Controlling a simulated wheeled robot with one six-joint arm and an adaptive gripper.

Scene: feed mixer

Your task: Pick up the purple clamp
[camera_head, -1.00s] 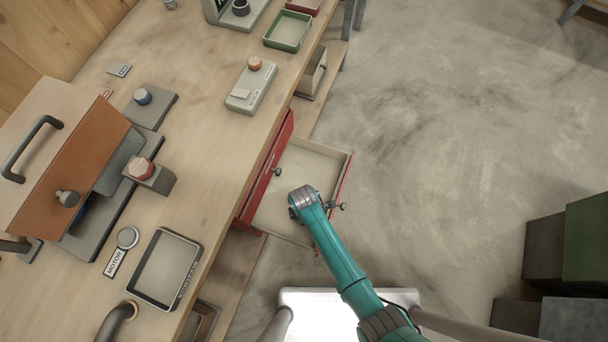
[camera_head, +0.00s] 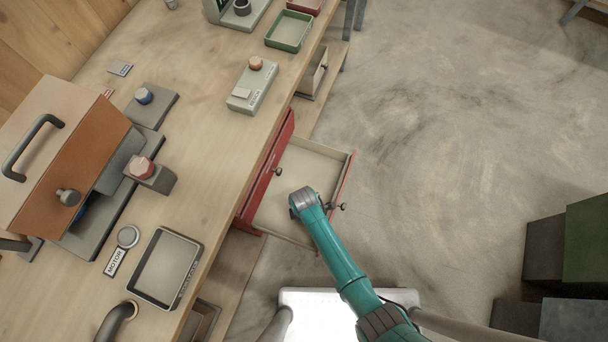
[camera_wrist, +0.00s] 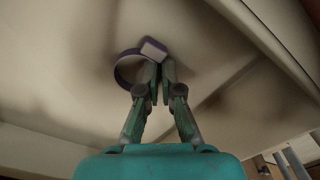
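The purple clamp (camera_wrist: 124,66) shows in the wrist view as a dark purple ring with a pale, purple-edged block at its upper right. It is at the tips of my gripper (camera_wrist: 160,72), over the pale drawer floor. The two green fingers are drawn close together, and the block's lower edge sits at their tips. They look shut on the clamp, though the contact is partly hidden. In the head view my arm reaches into the open red drawer (camera_head: 348,178). My gripper and the clamp are hidden there beneath my wrist.
Drawer walls stand close around my gripper. The workbench (camera_head: 205,150) lies left, with a metal tray (camera_head: 196,268), a green tray (camera_head: 268,42) and an orange-fronted machine (camera_head: 80,160). Dark green boxes (camera_head: 588,240) stand at the right. The floor between is clear.

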